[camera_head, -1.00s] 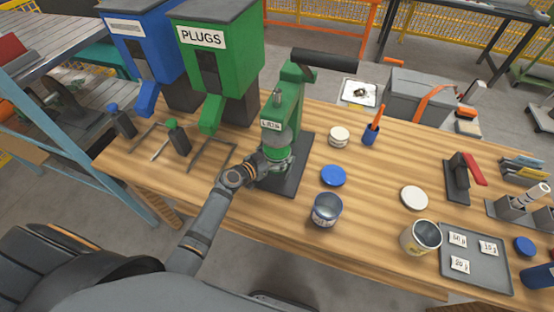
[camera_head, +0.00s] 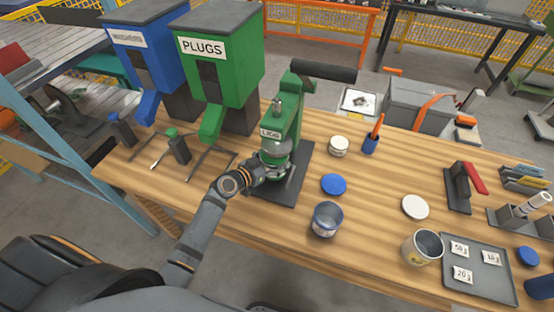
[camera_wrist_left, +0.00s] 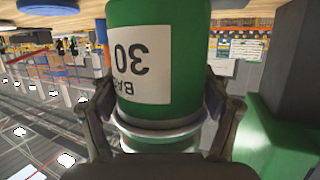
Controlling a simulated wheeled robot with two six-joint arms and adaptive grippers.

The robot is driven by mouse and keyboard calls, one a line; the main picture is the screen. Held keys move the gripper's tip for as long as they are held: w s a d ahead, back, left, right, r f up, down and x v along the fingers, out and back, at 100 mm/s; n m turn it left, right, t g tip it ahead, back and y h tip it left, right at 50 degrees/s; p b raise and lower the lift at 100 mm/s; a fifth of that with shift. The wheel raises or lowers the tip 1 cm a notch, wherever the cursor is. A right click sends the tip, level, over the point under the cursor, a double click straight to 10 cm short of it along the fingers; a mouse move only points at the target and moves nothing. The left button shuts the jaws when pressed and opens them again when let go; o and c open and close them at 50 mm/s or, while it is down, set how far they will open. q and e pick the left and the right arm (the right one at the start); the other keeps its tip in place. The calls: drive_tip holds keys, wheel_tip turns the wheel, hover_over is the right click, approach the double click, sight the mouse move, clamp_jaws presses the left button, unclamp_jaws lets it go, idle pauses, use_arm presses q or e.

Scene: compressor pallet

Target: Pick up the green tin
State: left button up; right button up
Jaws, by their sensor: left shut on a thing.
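The green tin (camera_wrist_left: 185,45) fills the middle of the left wrist view, with a white label reading 30 upside down and a metal rim. My left gripper (camera_wrist_left: 160,100) has one finger on each side of the tin and is shut on it. In the head view my left gripper (camera_head: 274,170) reaches in from the left to the base of the green lid press (camera_head: 290,115). There the tin is mostly hidden by the press head and my gripper. I cannot tell whether it touches the base. My right gripper is not in view.
Right of the press are a blue lid (camera_head: 333,184), a blue open tin (camera_head: 326,220), white lids (camera_head: 415,207), a white open tin (camera_head: 424,246) and a grey tray (camera_head: 478,268). Green (camera_head: 222,65) and blue (camera_head: 150,50) hoppers stand behind left. Bare wood lies at the front edge.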

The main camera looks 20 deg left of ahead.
use_arm(q)
drive_tip(key=s+a+b, duration=0.2)
drive_tip(key=s+a, duration=0.1)
drive_tip(key=s, duration=0.4)
drive_tip(key=s+a+b, duration=0.1)
drive_tip(key=s+a, duration=0.3)
drive_tip(key=s, duration=0.4)
drive_tip(key=shift+b, duration=0.4)
drive_tip(key=shift+s+d+r, duration=0.1)
